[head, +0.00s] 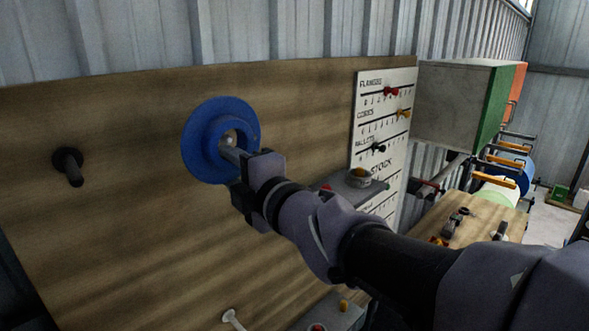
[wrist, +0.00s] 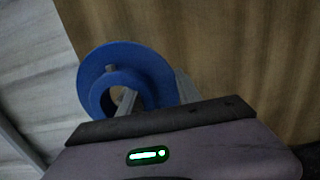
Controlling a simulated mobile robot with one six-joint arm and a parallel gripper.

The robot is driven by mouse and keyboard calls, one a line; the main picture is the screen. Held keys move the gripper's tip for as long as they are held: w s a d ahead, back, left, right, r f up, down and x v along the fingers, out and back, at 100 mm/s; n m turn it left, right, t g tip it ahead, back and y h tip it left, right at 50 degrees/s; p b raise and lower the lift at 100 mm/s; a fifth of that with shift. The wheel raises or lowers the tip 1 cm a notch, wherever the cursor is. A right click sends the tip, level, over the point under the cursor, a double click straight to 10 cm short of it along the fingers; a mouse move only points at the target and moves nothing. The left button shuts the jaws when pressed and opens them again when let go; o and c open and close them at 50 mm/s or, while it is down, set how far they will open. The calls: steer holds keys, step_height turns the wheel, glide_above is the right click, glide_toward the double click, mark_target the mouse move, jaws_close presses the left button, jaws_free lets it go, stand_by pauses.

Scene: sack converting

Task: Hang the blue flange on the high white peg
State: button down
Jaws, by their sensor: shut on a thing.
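The blue flange (head: 195,142), a wide disc with a raised hub ring, is upright in front of the wooden board, in the upper middle of the head view. It also fills the centre of the wrist view (wrist: 152,70). My gripper (head: 234,154) is shut on the flange's hub, with one finger inside the bore and one outside it. A small pale spot shows in the bore in the head view; I cannot tell whether it is the high white peg's end. Otherwise that peg is hidden, and whether the flange is around it is unclear.
A black peg (head: 68,166) sticks out of the wooden board (head: 120,240) at left. A low white peg (head: 233,319) is at the bottom. A white stock chart (head: 365,105) with coloured markers is at right, beside a grey box (head: 455,100).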

steer(key=shift+x, duration=1.5)
steer(key=shift+w+a+f+b, duration=0.45)
steer(key=shift+a+b, duration=0.25)
steer(key=shift+b, duration=0.15)
